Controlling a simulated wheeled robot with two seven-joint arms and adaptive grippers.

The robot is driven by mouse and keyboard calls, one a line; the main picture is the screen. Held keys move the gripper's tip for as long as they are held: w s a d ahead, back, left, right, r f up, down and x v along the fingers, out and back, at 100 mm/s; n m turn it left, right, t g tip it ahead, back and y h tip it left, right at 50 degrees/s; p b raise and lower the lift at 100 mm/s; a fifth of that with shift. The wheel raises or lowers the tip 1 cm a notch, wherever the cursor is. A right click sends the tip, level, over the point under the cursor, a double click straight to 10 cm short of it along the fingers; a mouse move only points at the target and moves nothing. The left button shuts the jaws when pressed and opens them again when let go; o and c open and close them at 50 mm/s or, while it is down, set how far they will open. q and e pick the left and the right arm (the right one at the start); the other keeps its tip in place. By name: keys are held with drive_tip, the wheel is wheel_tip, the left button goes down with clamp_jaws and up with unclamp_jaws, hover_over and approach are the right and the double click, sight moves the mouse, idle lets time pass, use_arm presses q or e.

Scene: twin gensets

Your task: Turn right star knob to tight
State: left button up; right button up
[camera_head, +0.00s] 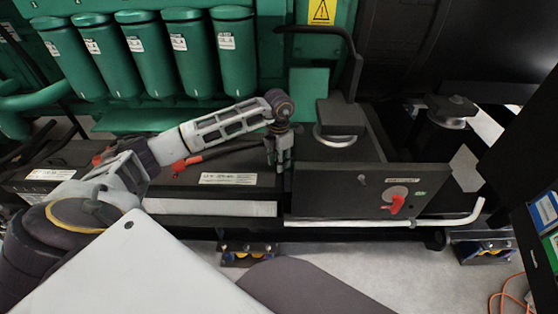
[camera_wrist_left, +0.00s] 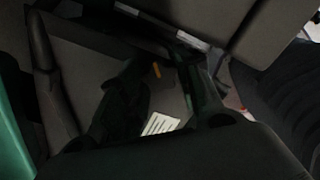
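My left gripper (camera_head: 279,160) points down over the long dark battery box, at its right end beside the black housing. Its fingers look close together, but I cannot tell whether they are open or shut, and no held object shows. I cannot clearly make out a star knob. A red handle (camera_head: 397,203) sits on the housing's front panel, and a small round grey fitting (camera_head: 362,179) is to its left. The left wrist view is dark, showing a black box top and a white label (camera_wrist_left: 160,124). My right gripper is not in view.
The battery box has a white label (camera_head: 228,179) and a red terminal cover (camera_head: 180,164). Several green cylinders (camera_head: 234,55) stand behind. A bent black bar (camera_head: 340,35) rises right of the gripper. A white pipe (camera_head: 440,220) runs along the front. Grey floor lies in front.

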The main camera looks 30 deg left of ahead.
use_arm(q)
drive_tip(key=shift+c, duration=1.1)
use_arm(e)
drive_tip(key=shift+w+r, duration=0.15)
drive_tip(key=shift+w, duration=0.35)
